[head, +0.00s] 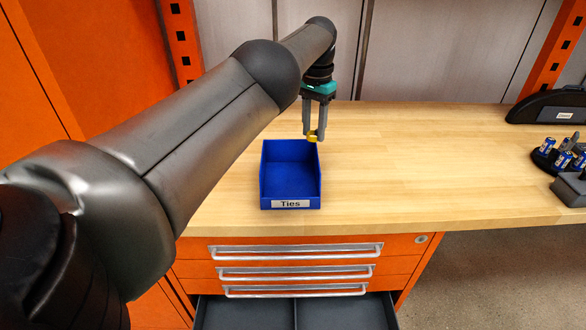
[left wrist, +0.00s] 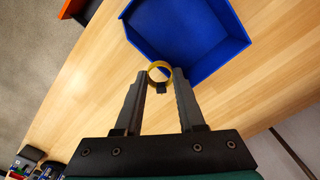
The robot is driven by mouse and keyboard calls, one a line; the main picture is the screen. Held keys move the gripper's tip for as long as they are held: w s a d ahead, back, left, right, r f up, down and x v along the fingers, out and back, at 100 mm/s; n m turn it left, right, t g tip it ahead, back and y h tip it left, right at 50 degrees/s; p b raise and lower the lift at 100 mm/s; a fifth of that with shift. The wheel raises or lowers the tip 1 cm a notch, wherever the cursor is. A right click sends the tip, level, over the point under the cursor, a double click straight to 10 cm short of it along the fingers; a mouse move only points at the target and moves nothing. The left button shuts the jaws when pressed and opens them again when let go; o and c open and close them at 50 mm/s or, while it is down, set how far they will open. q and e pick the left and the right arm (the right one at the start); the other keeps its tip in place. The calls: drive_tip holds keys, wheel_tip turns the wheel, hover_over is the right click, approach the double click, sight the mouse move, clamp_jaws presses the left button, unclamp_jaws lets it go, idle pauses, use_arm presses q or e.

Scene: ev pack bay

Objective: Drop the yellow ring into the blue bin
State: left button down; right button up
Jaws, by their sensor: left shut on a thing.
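The blue bin (head: 290,180), labelled "Ties", stands on the wooden workbench and looks empty. It also shows at the top of the left wrist view (left wrist: 190,38). My left gripper (head: 314,134) is shut on the yellow ring (head: 312,136) near the bin's back right corner. In the left wrist view the ring (left wrist: 151,69) sits between the fingertips (left wrist: 160,80), with its opening facing the camera. It overlaps the bin's rim in that picture; I cannot tell its exact height above the bench. My right gripper is not in view.
The wooden bench (head: 430,160) is clear to the right of the bin. At the far right are a black holder with blue batteries (head: 560,155) and a dark case (head: 548,106). Below the bench are orange drawers (head: 290,268), with the lowest one (head: 345,312) open.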

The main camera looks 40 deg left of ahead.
use_arm(q)
drive_tip(key=shift+s+a+r+p, duration=0.15)
drive_tip(key=shift+s+a+p, duration=0.1)
drive_tip(key=shift+a+p, duration=0.15)
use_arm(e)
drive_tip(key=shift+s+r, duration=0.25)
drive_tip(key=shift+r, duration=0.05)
use_arm(q)
drive_tip(key=shift+m, duration=0.4)
drive_tip(key=shift+s+a+p, duration=0.35)
drive_tip(key=shift+a+p, duration=0.35)
drive_tip(key=shift+p, duration=0.05)
drive_tip(key=shift+s+a+p, duration=0.35)
drive_tip(key=shift+a+p, duration=0.4)
drive_tip(key=shift+p, duration=0.05)
drive_tip(key=shift+s+a+p, duration=0.35)
drive_tip(key=shift+a+p, duration=0.35)
drive_tip(key=shift+p, duration=0.05)
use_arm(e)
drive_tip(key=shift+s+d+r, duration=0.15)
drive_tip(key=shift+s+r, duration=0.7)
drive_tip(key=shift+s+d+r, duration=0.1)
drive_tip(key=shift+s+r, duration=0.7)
use_arm(q)
drive_tip(key=shift+a, duration=0.1)
drive_tip(key=shift+s, duration=0.15)
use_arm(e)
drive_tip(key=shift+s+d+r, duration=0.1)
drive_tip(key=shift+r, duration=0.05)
